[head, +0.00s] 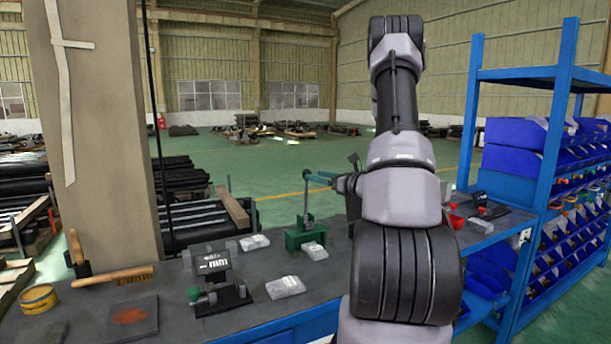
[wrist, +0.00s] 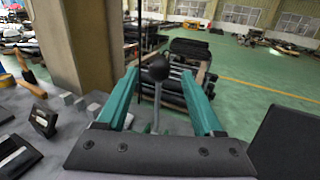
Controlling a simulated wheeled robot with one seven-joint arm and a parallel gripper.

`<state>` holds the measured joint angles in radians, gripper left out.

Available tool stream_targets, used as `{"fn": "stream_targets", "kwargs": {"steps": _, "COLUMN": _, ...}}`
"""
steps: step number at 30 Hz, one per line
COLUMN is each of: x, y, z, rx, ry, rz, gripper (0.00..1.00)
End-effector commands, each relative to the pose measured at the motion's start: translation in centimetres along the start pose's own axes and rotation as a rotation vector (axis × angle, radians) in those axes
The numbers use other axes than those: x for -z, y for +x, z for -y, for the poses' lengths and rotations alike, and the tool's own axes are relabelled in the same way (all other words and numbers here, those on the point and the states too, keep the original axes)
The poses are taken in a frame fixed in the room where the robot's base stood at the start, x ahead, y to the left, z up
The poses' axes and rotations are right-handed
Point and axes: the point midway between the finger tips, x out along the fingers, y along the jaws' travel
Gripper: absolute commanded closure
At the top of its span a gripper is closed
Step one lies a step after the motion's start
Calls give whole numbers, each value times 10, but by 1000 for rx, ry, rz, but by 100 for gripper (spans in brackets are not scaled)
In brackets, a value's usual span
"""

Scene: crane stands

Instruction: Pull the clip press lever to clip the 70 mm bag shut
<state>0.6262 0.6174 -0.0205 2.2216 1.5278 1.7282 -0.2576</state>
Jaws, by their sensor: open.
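The clip press is a green block (head: 306,236) on the bench with a thin grey lever (head: 307,206) standing nearly upright. In the wrist view the lever (wrist: 156,112) ends in a black ball knob (wrist: 158,68). My gripper (head: 314,178) is at the lever's top, its teal fingers open. In the wrist view my gripper (wrist: 160,80) has one finger on each side of the lever, with gaps showing. Clear bags lie around the press: one behind left (head: 255,242), one in front (head: 285,287), one against its base (head: 314,250). I cannot read which is 70 mm.
A black device (head: 215,270) with a white-lettered plate and green knob stands left of the press. Blue shelving (head: 540,150) with bins stands at the right.

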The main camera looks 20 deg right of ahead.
Motion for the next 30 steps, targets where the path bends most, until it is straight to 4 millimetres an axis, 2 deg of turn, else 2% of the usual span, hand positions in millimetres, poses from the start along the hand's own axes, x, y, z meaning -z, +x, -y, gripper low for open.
{"fn": "stream_targets", "kwargs": {"steps": 3, "x": 0, "y": 23, "z": -1, "rx": -5, "ry": 0, "rz": 0, "gripper": 31}}
{"fn": "stream_targets", "kwargs": {"steps": 9, "x": 0, "y": 46, "z": -1, "rx": -4, "ry": 0, "rz": -1, "gripper": 31}}
{"fn": "stream_targets", "kwargs": {"steps": 20, "x": 0, "y": 52, "z": -1, "rx": -1, "ry": 0, "rz": -1, "gripper": 31}}
{"fn": "stream_targets", "kwargs": {"steps": 21, "x": 0, "y": 52, "z": -1, "rx": -2, "ry": 0, "rz": -1, "gripper": 39}}
{"fn": "stream_targets", "kwargs": {"steps": 26, "x": 0, "y": 52, "z": -1, "rx": -2, "ry": 0, "rz": -1, "gripper": 100}}
{"fn": "stream_targets", "kwargs": {"steps": 30, "x": 0, "y": 52, "z": -1, "rx": -2, "ry": 0, "rz": -1, "gripper": 100}}
